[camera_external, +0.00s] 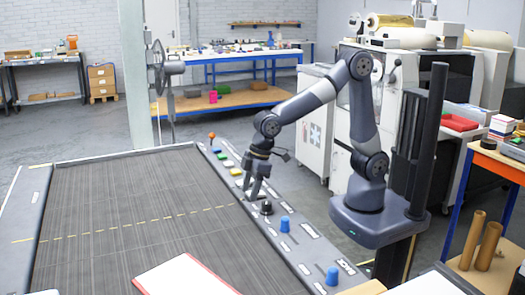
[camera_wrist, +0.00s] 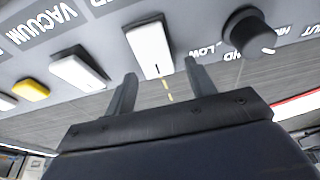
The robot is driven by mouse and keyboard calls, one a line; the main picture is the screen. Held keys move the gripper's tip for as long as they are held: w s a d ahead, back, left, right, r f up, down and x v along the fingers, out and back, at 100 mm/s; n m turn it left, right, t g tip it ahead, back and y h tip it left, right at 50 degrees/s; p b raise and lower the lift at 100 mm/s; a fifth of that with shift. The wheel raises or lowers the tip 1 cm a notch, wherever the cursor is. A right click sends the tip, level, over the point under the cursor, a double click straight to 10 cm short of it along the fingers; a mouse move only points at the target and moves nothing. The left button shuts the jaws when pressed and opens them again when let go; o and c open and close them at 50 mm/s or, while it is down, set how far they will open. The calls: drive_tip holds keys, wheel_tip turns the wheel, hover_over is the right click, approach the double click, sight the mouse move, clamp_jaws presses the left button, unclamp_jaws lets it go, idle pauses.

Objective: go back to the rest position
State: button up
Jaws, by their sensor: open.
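My gripper (camera_external: 252,194) is low over the control panel (camera_external: 304,246) along the table's right edge, with its fingers pointing down. In the wrist view my gripper (camera_wrist: 162,78) has its two fingers spread apart, with nothing held between them. A white rocker switch (camera_wrist: 150,48) shows just beyond the gap between the fingertips; I cannot tell whether a finger touches it. A second white switch (camera_wrist: 78,70) lies to its left and a black knob (camera_wrist: 248,32) to its right. The black knob also shows in the external view (camera_external: 266,208). My arm is bent and reaches out left from its base.
Blue knobs (camera_external: 285,225) and coloured buttons (camera_external: 229,163) line the panel, with an orange-topped lever (camera_external: 212,136) at its far end. A red-edged white board (camera_external: 187,276) lies on the dark table bed (camera_external: 120,215). A wooden-topped bench (camera_external: 497,164) stands at right.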

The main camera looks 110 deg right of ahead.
drive_tip(key=shift+w+g+p, duration=0.2)
drive_tip(key=shift+g+p, duration=0.55)
drive_tip(key=shift+p, duration=0.5)
drive_tip(key=shift+w+g+p, duration=0.15)
drive_tip(key=shift+g+p, duration=0.6)
drive_tip(key=shift+p, duration=0.5)
drive_tip(key=shift+r, duration=0.15)
wheel_tip(320, 180, up, 10)
drive_tip(key=s+f, duration=0.1)
drive_tip(key=s+f+g+b, duration=0.1)
drive_tip(key=f+g+b, duration=0.1)
drive_tip(key=f, duration=0.1)
drive_tip(key=shift+s+a+f, duration=0.1)
drive_tip(key=shift+s+a, duration=0.2)
drive_tip(key=shift+s, duration=0.1)
drive_tip(key=shift+w+f+p, duration=0.1)
drive_tip(key=shift+f+p, duration=0.15)
drive_tip(key=shift+p, duration=0.15)
drive_tip(key=w+t+p, duration=0.1)
drive_tip(key=p, duration=0.1)
drive_tip(key=shift+p, duration=0.4)
drive_tip(key=shift+w+r+b, duration=0.15)
drive_tip(key=shift+r+b, duration=0.15)
drive_tip(key=shift+r, duration=0.5)
